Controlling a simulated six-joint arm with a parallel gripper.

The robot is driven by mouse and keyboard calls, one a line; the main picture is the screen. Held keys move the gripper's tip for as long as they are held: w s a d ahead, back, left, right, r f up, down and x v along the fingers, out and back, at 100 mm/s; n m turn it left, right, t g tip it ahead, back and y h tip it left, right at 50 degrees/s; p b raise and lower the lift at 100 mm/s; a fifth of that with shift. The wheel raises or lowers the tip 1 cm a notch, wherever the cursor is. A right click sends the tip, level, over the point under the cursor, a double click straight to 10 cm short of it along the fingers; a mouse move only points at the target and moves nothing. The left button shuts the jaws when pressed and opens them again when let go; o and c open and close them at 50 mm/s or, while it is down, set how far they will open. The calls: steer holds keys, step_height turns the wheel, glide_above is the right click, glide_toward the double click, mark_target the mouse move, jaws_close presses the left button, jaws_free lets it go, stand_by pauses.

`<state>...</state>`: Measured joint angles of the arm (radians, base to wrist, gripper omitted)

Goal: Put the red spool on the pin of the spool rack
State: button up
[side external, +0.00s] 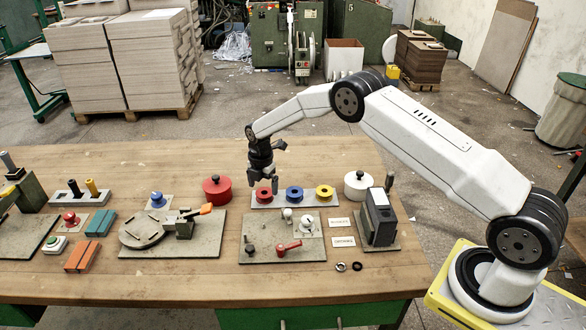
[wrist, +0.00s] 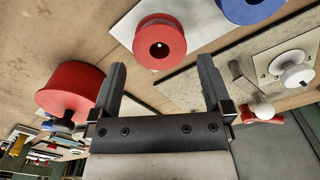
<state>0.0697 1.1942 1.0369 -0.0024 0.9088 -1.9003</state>
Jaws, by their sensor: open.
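The red spool (side external: 263,195) stands at the left end of a pale plate (side external: 310,200), beside a blue spool (side external: 294,194) and a yellow spool (side external: 325,192). My gripper (side external: 263,183) is open and empty, pointing down close over the red spool. In the wrist view the red spool (wrist: 160,30) shows beyond and between the two fingertips (wrist: 162,68), its central hole facing the camera. I cannot tell whether the fingers reach down beside it. The pale plate may be the spool rack; I cannot tell for certain, and no bare pin shows clearly on it.
A red lidded pot (side external: 217,190) stands just left of my gripper, and a white one (side external: 357,185) to the right. A plate with a red-handled lever (side external: 287,248) lies in front. A dark box on a stand (side external: 381,214) is at right. The table behind the spools is clear.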

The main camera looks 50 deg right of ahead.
steer(key=shift+r, duration=2.4)
steer(key=shift+s+a+r+m, duration=0.15)
steer(key=shift+s+r+m, duration=0.2)
steer(key=shift+r+m, duration=0.05)
steer(key=s+a+r+m+t, duration=0.1)
steer(key=s+r+m, duration=0.2)
steer(key=s+m, duration=0.3)
steer(key=s+a+r+m, duration=0.1)
steer(key=s+r+m, duration=0.2)
steer(key=s+m, duration=0.4)
steer(key=s+a+r+m+t, duration=0.1)
steer(key=s+m, duration=0.6)
steer(key=s, duration=1)
step_height(320, 180, up, 2)
steer(key=shift+s+a+r+t, duration=0.1)
steer(key=shift+s+a+t, duration=0.2)
steer(key=shift+a, duration=0.15)
